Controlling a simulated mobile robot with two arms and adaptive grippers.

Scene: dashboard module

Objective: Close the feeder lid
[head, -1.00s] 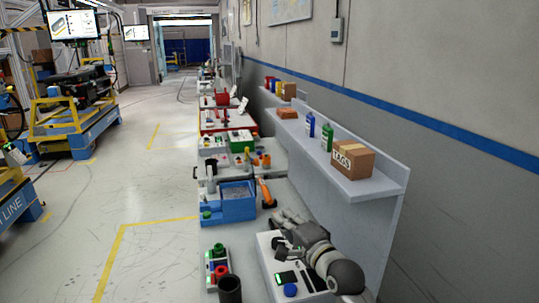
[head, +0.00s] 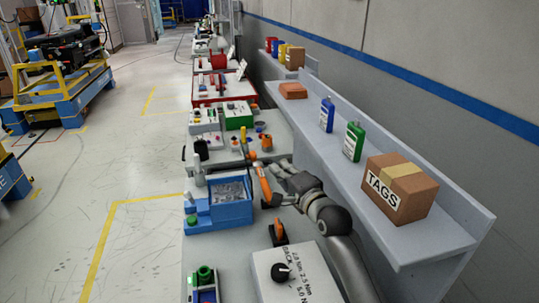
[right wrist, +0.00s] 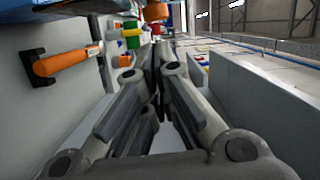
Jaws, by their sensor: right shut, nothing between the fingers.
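A blue box (head: 217,213), which looks like the feeder, stands on the bench in the head view, with grey small parts showing at its top. I cannot make out a separate lid or tell its position. My right gripper (head: 277,168) is shut and empty, to the right of the blue box and apart from it, near an orange handle (head: 262,184). In the right wrist view the closed fingers (right wrist: 160,52) point along the bench. My left gripper is not in view.
An orange-and-black piece (head: 278,233) stands on the bench behind a white box with a dial (head: 293,275). A shelf (head: 420,235) with a TAGS carton (head: 400,188) and bottles runs along the right. Red and green units stand farther along. Open floor lies left.

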